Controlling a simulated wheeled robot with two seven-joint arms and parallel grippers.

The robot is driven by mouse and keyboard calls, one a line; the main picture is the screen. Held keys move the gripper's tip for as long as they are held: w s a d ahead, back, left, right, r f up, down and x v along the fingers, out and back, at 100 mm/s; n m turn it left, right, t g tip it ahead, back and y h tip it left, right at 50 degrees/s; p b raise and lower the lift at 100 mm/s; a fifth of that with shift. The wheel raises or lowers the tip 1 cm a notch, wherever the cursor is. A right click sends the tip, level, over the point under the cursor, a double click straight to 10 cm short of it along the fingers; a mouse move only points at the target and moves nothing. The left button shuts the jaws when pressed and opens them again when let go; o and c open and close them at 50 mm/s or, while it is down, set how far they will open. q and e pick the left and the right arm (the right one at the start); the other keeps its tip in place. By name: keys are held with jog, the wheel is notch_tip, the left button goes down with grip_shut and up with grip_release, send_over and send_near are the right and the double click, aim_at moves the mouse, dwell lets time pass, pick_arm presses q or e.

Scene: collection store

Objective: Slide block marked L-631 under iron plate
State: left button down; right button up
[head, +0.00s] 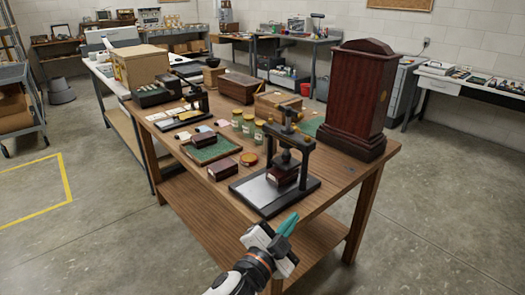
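A black press (308,160) stands near the front right of the wooden table, with a pale metal sheet (258,190) on its base. A dark reddish block (283,176) sits on the base beneath the press's dark plate (287,159); whether they touch is unclear. A similar block (223,170) with a pale label lies on the table left of the press. Another dark block (203,139) is on a green mat. No marking is legible, so I cannot tell which is L-631. My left gripper (290,244) is open and empty, in front of the table edge. My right gripper is not in view.
A tall dark wooden case (355,95) stands right of the press. The table's front left strip (205,175) is bare.

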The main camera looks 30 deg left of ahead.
pick_arm(q)
jog(key=s+a+f+n+g+y, duration=0.15)
jog(key=s+f+n+g, duration=0.25)
jog(key=s+f+g, duration=0.55)
jog(key=s+a+f+n+g+y, duration=0.1)
jog(key=s+a+f+n+g, duration=0.3)
jog(key=s+f, duration=1.05)
jog(key=s+d+f+g, duration=0.1)
jog(key=s+f+g, duration=0.2)
jog(key=f, duration=2.2)
jog(key=s+a+f+g, duration=0.1)
jog(key=s+a+f, duration=0.1)
jog(key=s+f, duration=1.1)
jog(key=shift+s+a+f+m, duration=0.3)
jog(key=shift+s+f+m, duration=0.1)
jog(key=shift+s, duration=0.8)
